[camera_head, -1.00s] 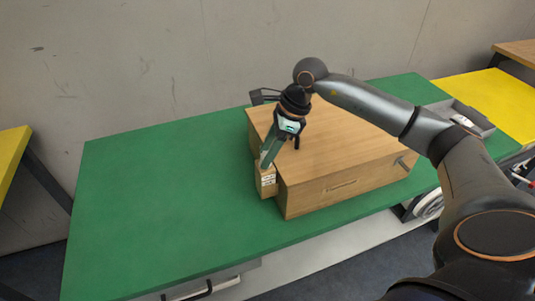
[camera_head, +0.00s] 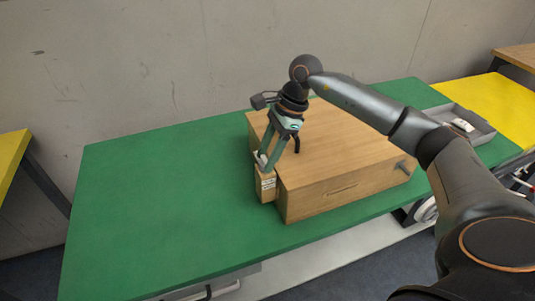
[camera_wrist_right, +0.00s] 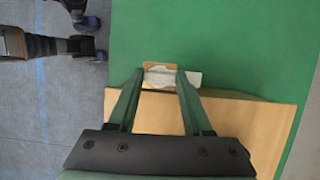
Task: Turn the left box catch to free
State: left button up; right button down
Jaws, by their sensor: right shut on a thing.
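The wooden box (camera_head: 345,187) lies on the green table, with a small wooden block (camera_head: 265,190) at its left end. The left box catch, a pale piece on top of this block, shows in the right wrist view (camera_wrist_right: 162,76) between my fingertips; its far end reaches past one finger. My right gripper (camera_head: 266,163) points down onto the block and is shut on the catch. Its fingers also show in the right wrist view (camera_wrist_right: 160,80). The fingers hide part of the catch, so its exact angle is hard to tell. My left gripper is not in view.
The green table (camera_head: 150,210) is clear left of the box. A grey tray (camera_head: 470,122) with a small light object stands at the right. A handle (camera_head: 405,166) sticks out at the box's right end. A wall stands behind the table.

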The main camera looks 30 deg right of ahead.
jog(key=shift+c, duration=1.6)
grip_release()
jog(key=shift+r, duration=0.1)
jog(key=v, duration=1.2)
jog(key=shift+r, duration=0.15)
jog(key=shift+d, duration=0.1)
